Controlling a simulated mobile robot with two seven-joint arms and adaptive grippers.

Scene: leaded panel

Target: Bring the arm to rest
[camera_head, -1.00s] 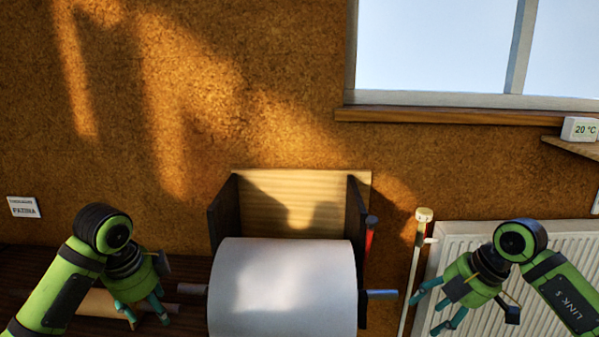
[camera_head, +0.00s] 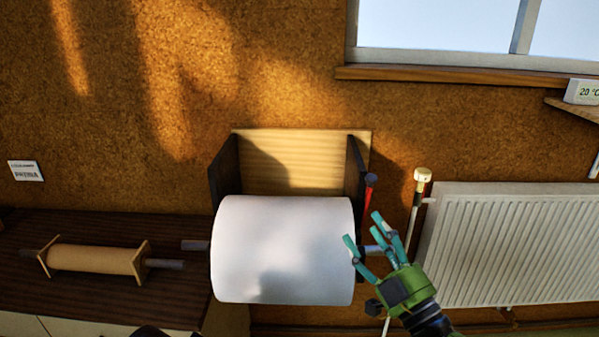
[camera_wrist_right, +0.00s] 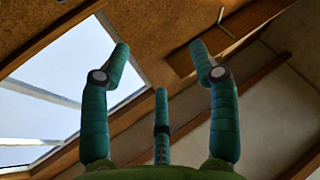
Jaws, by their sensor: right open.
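My right gripper (camera_head: 370,232) is in the head view, in front of the right end of the white paper roll, with its teal fingers pointing up and left. Its fingers are spread and empty. In the right wrist view the same gripper (camera_wrist_right: 160,75) shows its fingers apart with nothing between them, against the window, wall and ceiling. Whether it touches the roll or its spindle, I cannot tell. My left gripper is out of the head view.
A large white roll (camera_head: 283,250) sits in a wooden holder (camera_head: 290,160). A brown roll (camera_head: 95,260) lies on the dark counter (camera_head: 90,308) at left. A red-handled tool (camera_head: 370,190), a white pipe (camera_head: 420,190) and a radiator (camera_head: 520,245) stand at right.

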